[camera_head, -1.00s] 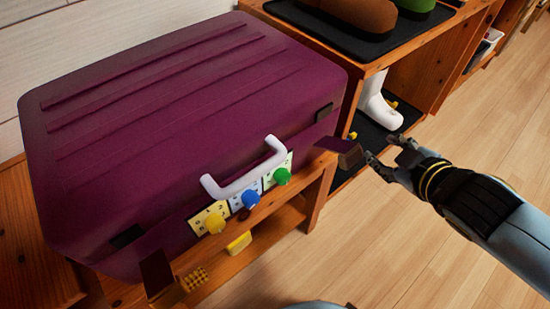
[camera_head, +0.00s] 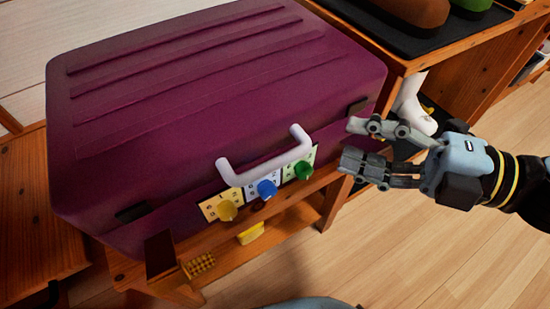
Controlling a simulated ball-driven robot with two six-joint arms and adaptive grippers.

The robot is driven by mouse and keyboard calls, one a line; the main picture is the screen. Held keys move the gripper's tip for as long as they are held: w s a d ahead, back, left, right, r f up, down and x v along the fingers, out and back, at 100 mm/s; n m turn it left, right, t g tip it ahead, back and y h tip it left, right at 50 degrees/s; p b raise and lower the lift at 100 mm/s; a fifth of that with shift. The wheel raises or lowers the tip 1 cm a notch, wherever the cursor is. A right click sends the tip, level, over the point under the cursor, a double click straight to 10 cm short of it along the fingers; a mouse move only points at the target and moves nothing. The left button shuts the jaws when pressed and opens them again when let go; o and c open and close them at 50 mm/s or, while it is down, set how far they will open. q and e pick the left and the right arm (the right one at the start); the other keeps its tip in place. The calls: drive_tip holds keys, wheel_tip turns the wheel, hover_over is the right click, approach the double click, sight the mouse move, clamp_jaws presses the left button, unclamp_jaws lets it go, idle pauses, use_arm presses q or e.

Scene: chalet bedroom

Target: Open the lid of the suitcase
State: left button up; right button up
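The purple suitcase (camera_head: 215,110) lies flat on a wooden bench with its lid down. A white handle (camera_head: 265,165) is on its front side. Below the handle are a yellow dial (camera_head: 227,210), a blue dial (camera_head: 266,189) and a green dial (camera_head: 303,169) on number plates. A dark brown latch flap (camera_head: 160,254) sticks out at the front left; the matching flap at the front right is hidden behind my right gripper. My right gripper (camera_head: 350,142) is open and empty, its fingers pointing left at the suitcase's front right corner. I cannot tell whether it touches. My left gripper is not in view.
The wooden bench (camera_head: 35,215) shows left of the suitcase. A wooden shelf (camera_head: 470,70) with shoes on a dark mat and a white boot (camera_head: 410,100) stands at the right. A yellow object (camera_head: 250,234) is under the suitcase's front. The floor (camera_head: 420,255) in front is clear.

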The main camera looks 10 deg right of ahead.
sight(274, 159)
drive_tip(key=a+g, duration=0.1)
drive_tip(key=a, duration=0.2)
drive_tip(key=w+a+f+n+b, duration=0.1)
drive_tip(key=a, duration=0.2)
drive_tip(key=a+f+n+g+y+b, duration=0.1)
drive_tip(key=a, duration=0.3)
drive_tip(key=shift+w+f+g, duration=0.25)
drive_tip(key=shift+g, duration=0.05)
drive_tip(key=shift+w+a, duration=0.2)
drive_tip(key=shift+a, duration=0.2)
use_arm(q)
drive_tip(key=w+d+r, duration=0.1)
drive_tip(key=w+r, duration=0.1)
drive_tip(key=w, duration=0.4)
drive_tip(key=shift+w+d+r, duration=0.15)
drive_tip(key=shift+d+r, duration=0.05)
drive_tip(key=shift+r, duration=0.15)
use_arm(e)
drive_tip(key=shift+c, duration=0.2)
clamp_jaws()
